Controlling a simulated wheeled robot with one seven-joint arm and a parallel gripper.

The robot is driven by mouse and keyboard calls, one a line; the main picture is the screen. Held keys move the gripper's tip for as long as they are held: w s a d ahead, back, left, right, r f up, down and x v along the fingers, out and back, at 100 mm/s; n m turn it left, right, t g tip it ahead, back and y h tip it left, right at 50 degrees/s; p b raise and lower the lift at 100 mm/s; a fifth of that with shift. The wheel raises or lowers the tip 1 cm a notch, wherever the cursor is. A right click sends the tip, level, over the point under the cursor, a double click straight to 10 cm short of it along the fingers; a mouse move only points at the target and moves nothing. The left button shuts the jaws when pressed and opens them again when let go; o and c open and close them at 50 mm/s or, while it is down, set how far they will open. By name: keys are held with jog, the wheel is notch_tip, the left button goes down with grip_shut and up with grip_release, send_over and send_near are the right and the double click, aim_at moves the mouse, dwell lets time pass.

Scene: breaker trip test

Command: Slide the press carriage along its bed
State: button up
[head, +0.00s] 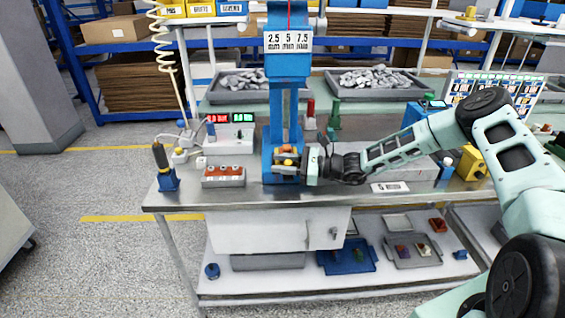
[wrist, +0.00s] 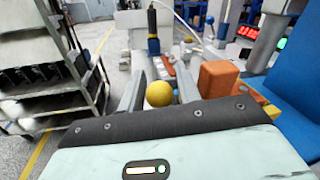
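The blue press (head: 287,115) stands on the steel bench, with a tall column and a 2.5 / 5 / 7.5 label. Low at its front is the small carriage area with yellow and orange parts (head: 287,150), partly hidden by my gripper (head: 303,164), which reaches in from the right. In the wrist view a yellow ball knob (wrist: 159,94) sits between the two grey fingers of my gripper (wrist: 160,75). The fingers stand apart on either side of it, and I see no clear clamping. An orange block (wrist: 218,78) is just right of the right finger. The carriage's bed is mostly hidden.
A box with three orange buttons (head: 223,176) and a blue-based black handle (head: 162,168) stand left of the press. A digital display unit (head: 232,138) is behind them. Two grey trays (head: 252,95) of metal parts lie further back. The bench's front-left strip is clear.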

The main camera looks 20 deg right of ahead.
jog(key=shift+c, duration=0.3)
grip_shut()
jog(key=w+d+v, duration=0.1)
jog(key=v, duration=0.9)
jog(key=w+d+b+v, duration=0.1)
jog(key=w+v, duration=0.1)
jog(key=v, duration=0.9)
jog(key=shift+w+d+b, duration=0.2)
jog(key=shift+d+b, duration=0.05)
jog(key=shift+b, duration=0.05)
jog(key=shift+o, duration=0.3)
grip_release()
jog(key=b+v, duration=0.4)
jog(key=v, duration=1.3)
jog(key=shift+d, duration=0.2)
jog(key=shift+s+f, duration=0.1)
